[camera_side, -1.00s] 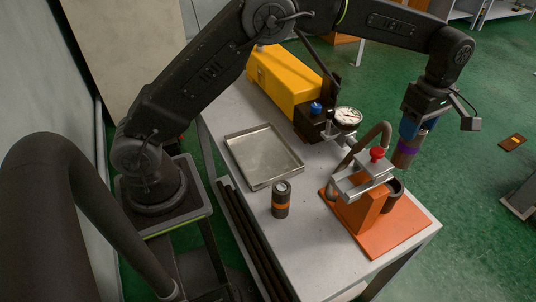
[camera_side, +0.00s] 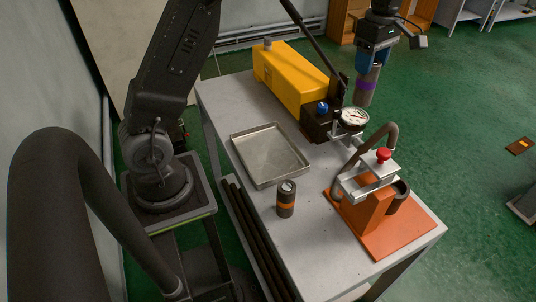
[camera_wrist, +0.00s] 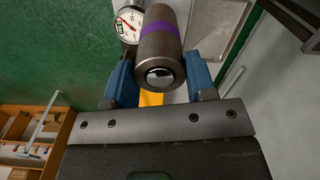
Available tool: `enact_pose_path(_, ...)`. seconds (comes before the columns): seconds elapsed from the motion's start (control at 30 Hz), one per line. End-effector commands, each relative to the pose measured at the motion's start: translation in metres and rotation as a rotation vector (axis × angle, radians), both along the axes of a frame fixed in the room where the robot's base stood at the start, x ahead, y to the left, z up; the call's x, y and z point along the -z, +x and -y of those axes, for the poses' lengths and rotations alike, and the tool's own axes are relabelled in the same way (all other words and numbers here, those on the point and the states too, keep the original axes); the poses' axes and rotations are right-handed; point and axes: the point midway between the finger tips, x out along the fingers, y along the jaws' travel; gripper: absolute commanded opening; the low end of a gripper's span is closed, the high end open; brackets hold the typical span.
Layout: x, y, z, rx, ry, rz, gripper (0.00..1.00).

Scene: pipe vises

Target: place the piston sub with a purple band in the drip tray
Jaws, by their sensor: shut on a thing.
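The piston sub with a purple band (camera_side: 367,84) is a dark grey cylinder. My gripper (camera_side: 372,60), with blue fingers, is shut on it and holds it high, hanging roughly upright beyond the table's far right side. The wrist view shows the sub (camera_wrist: 161,50) between the two blue fingers of my gripper (camera_wrist: 160,85), its round end facing the camera. The drip tray (camera_side: 268,180) is a shallow empty metal tray on the table, to the left of and lower than the held sub in the side view.
An orange vise (camera_side: 375,215) with a red knob is at the table's right end. A yellow pump (camera_side: 290,80) and a pressure gauge (camera_side: 354,119) stand behind the tray.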

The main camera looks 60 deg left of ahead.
Motion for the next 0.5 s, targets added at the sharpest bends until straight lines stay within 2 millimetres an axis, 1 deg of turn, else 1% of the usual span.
enact_pose_path(0.03, -0.005, -0.01, -0.026, -0.041, 0.0, 0.006, 0.24)
enact_pose_path(0.1, -0.007, -0.026, -0.055, -0.084, 0.0, 0.005, 0.24)
enact_pose_path(0.17, -0.008, -0.041, -0.078, -0.122, 0.0, 0.006, 0.24)
enact_pose_path(0.2, -0.008, -0.052, -0.094, -0.148, 0.0, 0.005, 0.24)
enact_pose_path(0.27, -0.009, -0.069, -0.115, -0.187, 0.0, 0.006, 0.24)
enact_pose_path(0.3, -0.008, -0.083, -0.129, -0.214, 0.0, 0.005, 0.24)
enact_pose_path(0.37, -0.008, -0.103, -0.148, -0.255, 0.001, 0.006, 0.24)
enact_pose_path(0.4, -0.007, -0.118, -0.159, -0.283, 0.001, 0.006, 0.24)
enact_pose_path(0.47, -0.006, -0.14, -0.175, -0.324, 0.001, 0.006, 0.24)
enact_pose_path(0.5, -0.004, -0.155, -0.184, -0.351, 0.002, 0.007, 0.24)
